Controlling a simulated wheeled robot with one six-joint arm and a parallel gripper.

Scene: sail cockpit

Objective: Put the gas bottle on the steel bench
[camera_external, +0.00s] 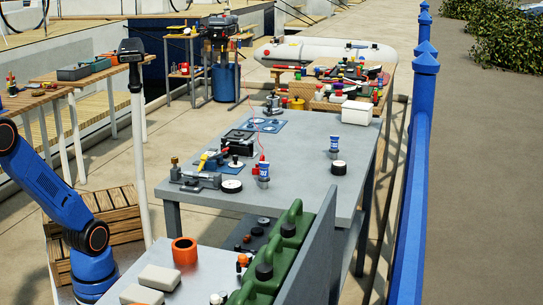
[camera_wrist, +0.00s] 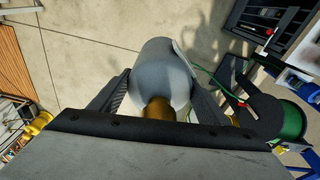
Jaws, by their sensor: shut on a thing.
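In the wrist view my gripper (camera_wrist: 157,92) is shut on a pale grey cylinder with a brass neck, which looks like the gas bottle (camera_wrist: 160,62). The bottle is held between the two fingers, with paving seen beyond it. The lower part of the wrist view is blocked by my gripper's body. In the external view a grey-topped bench, which looks like the steel bench (camera_external: 300,185), stands in the middle. My arm is at the left edge there; my gripper and the bottle are out of that view.
On the bench are a black box (camera_external: 238,139), a white-and-blue can (camera_external: 334,144), a red-topped can (camera_external: 263,170), and tools on the left. Its centre-right top is fairly clear. Green jerrycans (camera_external: 275,255) and a grey panel (camera_external: 312,250) stand in front. A post (camera_external: 138,150) rises left.

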